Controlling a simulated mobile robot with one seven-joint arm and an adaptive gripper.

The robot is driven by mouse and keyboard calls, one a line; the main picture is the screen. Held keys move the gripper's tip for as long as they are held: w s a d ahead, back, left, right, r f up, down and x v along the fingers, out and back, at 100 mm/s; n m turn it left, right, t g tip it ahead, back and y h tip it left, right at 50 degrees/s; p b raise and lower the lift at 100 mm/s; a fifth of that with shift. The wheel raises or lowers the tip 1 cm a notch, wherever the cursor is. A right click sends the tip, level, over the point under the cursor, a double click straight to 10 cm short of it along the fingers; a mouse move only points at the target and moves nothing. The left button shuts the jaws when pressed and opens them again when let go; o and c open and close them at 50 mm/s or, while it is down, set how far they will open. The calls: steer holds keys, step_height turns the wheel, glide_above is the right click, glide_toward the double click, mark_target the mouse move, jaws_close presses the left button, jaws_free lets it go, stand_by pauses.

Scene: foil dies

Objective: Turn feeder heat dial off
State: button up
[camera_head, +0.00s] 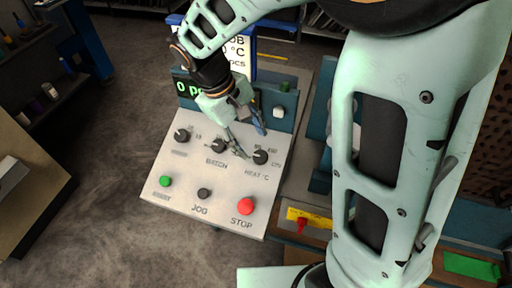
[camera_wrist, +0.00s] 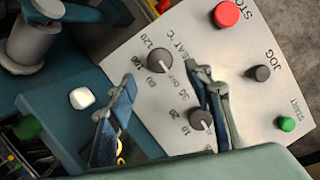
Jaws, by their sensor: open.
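The heat dial (camera_head: 261,157) is a black knob at the right of the top row on the pale control panel (camera_head: 222,180), above the "HEAT °C" lettering. In the wrist view the heat dial (camera_wrist: 160,61) has printed numbers around it; its setting is hard to read. My gripper (camera_head: 256,145) is open and empty over the panel, close to this dial. In the wrist view my gripper (camera_wrist: 166,80) has its fingers spread, one to each side below the dial; contact cannot be told. The middle batch dial (camera_wrist: 201,120) sits beside the right finger.
The panel also has another dial (camera_head: 182,135), a green button (camera_head: 166,181), a black jog button (camera_head: 204,193) and a red stop button (camera_head: 246,206). A green display (camera_head: 190,88) stands behind. A white button (camera_head: 279,112) is on the blue housing.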

steer(key=v, duration=0.5)
stand_by(0.3)
